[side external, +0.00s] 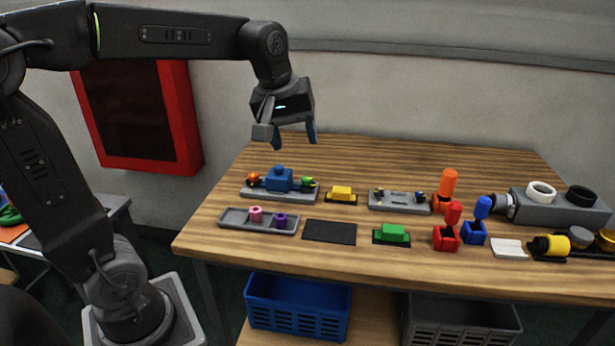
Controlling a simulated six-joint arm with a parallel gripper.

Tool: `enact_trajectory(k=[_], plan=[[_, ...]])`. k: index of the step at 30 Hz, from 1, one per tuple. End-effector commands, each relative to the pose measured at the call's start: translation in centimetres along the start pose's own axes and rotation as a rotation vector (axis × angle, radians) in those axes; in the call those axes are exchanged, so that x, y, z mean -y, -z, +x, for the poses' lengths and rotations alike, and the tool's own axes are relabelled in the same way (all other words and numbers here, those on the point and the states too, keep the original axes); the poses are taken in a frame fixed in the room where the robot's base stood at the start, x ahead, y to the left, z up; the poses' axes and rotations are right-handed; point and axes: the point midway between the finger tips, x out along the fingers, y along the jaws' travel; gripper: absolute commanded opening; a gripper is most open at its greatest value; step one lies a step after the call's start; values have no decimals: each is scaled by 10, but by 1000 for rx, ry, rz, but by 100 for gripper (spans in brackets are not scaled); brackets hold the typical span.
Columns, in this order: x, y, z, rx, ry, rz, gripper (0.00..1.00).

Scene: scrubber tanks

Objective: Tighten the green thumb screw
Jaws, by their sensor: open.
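In the side external view, a small green piece (308,181), which looks like the green thumb screw, is at the right end of a grey plate (280,196) at the table's left. A blue block (280,179) stands in the middle of this plate, with an orange-red piece (253,178) at its left end. How far the green piece is screwed in is too small to tell. My gripper (293,138) is open and empty, pointing down, well above the table behind the plate. Its two blue fingertips are apart and touch nothing.
A yellow block (341,193) and another grey plate (399,202) stand to the right. In front are a grey tray (258,225) with pink and purple pieces, a black mat (329,232) and a green block (393,232). Upright orange, red and blue tools crowd the right. The table's back left is clear.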

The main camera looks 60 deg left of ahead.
Motion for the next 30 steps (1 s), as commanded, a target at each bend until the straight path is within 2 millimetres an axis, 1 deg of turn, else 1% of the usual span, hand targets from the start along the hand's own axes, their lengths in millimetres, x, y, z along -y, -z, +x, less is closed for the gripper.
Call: enact_trajectory(k=[1,2,3,5,6,8,9,11,12,15,18,21,25,30], plan=[[-8,24,9,14,26,-119,58],[-11,36,13,20,40,-194,58],[-16,53,20,27,59,-293,58],[-20,78,31,36,88,-442,58],[-22,95,40,40,107,-542,58],[-23,120,55,44,138,-691,58],[-23,136,66,45,160,-790,58],[-20,159,84,45,192,-940,58],[-17,174,97,42,213,-1038,58],[-6,205,127,33,266,-1266,58],[6,228,154,20,308,-1449,58],[15,242,171,7,337,-1575,58],[21,249,183,-2,356,-1656,58],[25,246,197,-3,362,-1668,58]])
